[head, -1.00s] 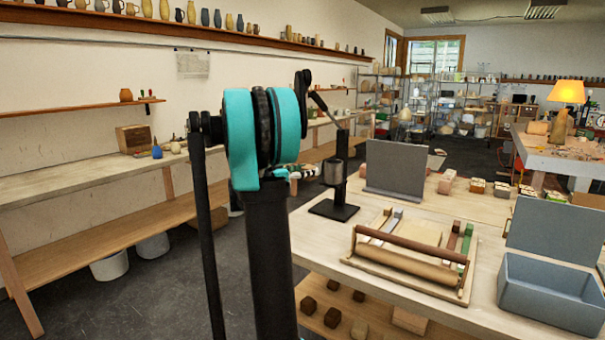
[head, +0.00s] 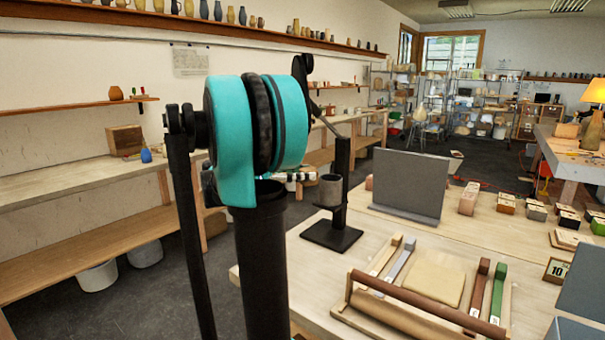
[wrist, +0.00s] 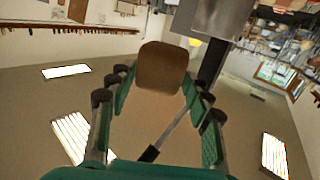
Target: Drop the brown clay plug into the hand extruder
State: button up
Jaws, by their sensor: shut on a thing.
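The brown clay plug (wrist: 162,66) is between the fingertips of my gripper (wrist: 160,84) in the wrist view, and the gripper is shut on it. The hand extruder shows in the head view as a grey metal cup (head: 331,189) on a black post (head: 342,180) with a flat black base and a raised lever. The plug appears apart from the cup. In the head view my arm hides most of the gripper, and the plug cannot be made out.
A grey upright panel (head: 408,186) stands right of the extruder. A board with a wooden roller (head: 425,301), coloured strips and a clay slab (head: 434,285) lies in front. A blue-grey box (head: 575,325) is at the right edge. Table around the extruder base is clear.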

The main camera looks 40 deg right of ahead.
jog(key=shift+d, duration=0.1)
jog(key=w+d+f, duration=0.2)
jog(key=w+d, duration=0.1)
jog(key=d, duration=0.9)
jog(key=shift+w+d+f, duration=0.15)
jog(key=shift+w+f, duration=0.05)
jog(key=shift+w, duration=0.1)
dwell(0.6)
jog(key=o, duration=1.6)
jog(key=v, duration=1.2)
